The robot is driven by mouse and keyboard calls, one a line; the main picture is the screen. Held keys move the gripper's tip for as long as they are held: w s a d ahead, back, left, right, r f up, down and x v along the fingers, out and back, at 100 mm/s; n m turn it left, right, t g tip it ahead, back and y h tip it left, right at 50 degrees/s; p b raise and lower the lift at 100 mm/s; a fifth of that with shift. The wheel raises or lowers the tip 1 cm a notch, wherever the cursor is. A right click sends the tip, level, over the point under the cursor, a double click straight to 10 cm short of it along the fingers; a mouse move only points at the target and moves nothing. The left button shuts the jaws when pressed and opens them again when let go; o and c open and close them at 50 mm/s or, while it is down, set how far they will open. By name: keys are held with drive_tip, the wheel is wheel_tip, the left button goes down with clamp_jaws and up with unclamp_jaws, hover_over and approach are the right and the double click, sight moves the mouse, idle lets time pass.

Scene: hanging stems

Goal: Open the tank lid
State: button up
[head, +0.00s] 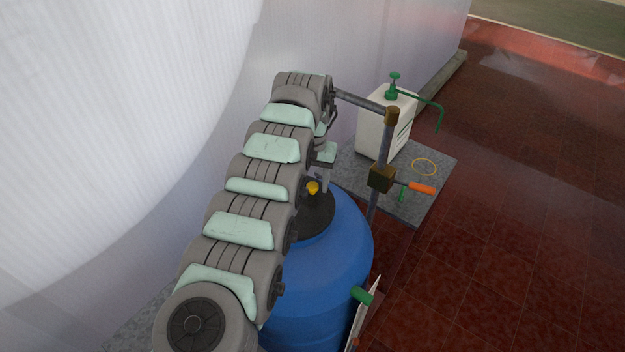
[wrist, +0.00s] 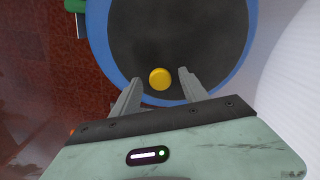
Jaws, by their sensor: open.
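The blue tank (head: 345,250) stands below my arm, partly hidden by it. Its round black lid (head: 318,218) lies flat on top, with a yellow knob (head: 313,187). In the wrist view the dark lid (wrist: 190,35) sits inside the tank's blue rim (wrist: 97,30). The yellow knob (wrist: 160,79) shows between the fingertips of my gripper (wrist: 162,76). My gripper is open and points down over the lid, with one finger on each side of the knob and a gap to both. How far the fingertips reach down beside the knob is hard to tell.
A pipe stand with a brass valve (head: 382,178) and orange handle (head: 421,189) rises close to the right of my gripper. Behind it a white jug (head: 385,125) with a green pump stands on a grey slab (head: 430,165). A pale wall curves along the left. The red tiled floor at right is open.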

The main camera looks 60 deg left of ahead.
drive_tip(key=shift+f, duration=0.1)
drive_tip(key=shift+c, duration=0.3)
clamp_jaws()
idle(1.1)
